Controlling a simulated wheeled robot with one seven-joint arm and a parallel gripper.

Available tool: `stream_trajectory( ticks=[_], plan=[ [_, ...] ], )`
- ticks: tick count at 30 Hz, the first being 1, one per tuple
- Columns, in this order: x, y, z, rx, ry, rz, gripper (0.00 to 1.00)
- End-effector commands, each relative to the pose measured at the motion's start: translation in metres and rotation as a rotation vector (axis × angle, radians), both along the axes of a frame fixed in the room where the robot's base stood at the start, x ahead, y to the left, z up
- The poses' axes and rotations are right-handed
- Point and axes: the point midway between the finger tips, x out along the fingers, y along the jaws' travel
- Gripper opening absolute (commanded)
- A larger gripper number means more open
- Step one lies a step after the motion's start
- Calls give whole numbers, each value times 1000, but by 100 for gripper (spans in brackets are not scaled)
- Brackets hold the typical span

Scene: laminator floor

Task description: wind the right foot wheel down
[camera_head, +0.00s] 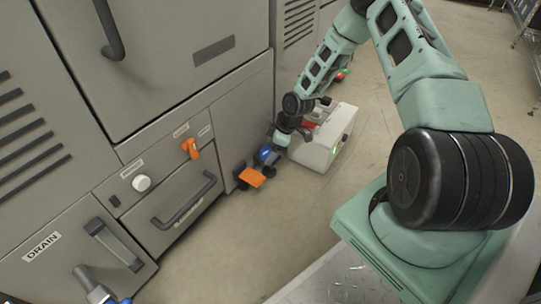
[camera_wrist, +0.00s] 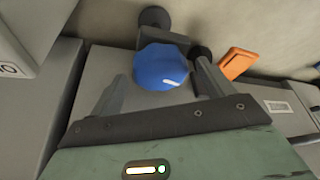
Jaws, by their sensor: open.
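The right foot wheel (camera_head: 266,156) is a blue knob low at the far bottom corner of the grey machine. In the wrist view the blue wheel (camera_wrist: 160,68) is round and lobed, with a dark caster fitting behind it. My gripper (camera_head: 275,150) is down at this corner. In the wrist view my gripper (camera_wrist: 160,82) is open, one finger at each side of the wheel. I cannot tell whether either finger touches it. In the head view my gripper partly hides the wheel.
An orange pedal (camera_head: 252,177) sticks out beside the wheel and also shows in the wrist view (camera_wrist: 238,63). A pale box (camera_head: 325,140) with a green light stands on the floor close right of my gripper. Another blue-topped foot (camera_head: 125,301) is at lower left. The floor between is clear.

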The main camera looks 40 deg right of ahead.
Motion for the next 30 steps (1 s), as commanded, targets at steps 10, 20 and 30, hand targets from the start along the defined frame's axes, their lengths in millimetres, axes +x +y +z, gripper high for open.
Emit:
stream_trajectory(
  ticks=[10, 20, 30],
  plan=[
    [2, 3, -7, 0, 0, -1, 81],
    [2, 3, -7, 1, 1, -1, 36],
    [1, 4, -4, 0, 3, -71, 36]
  ],
)
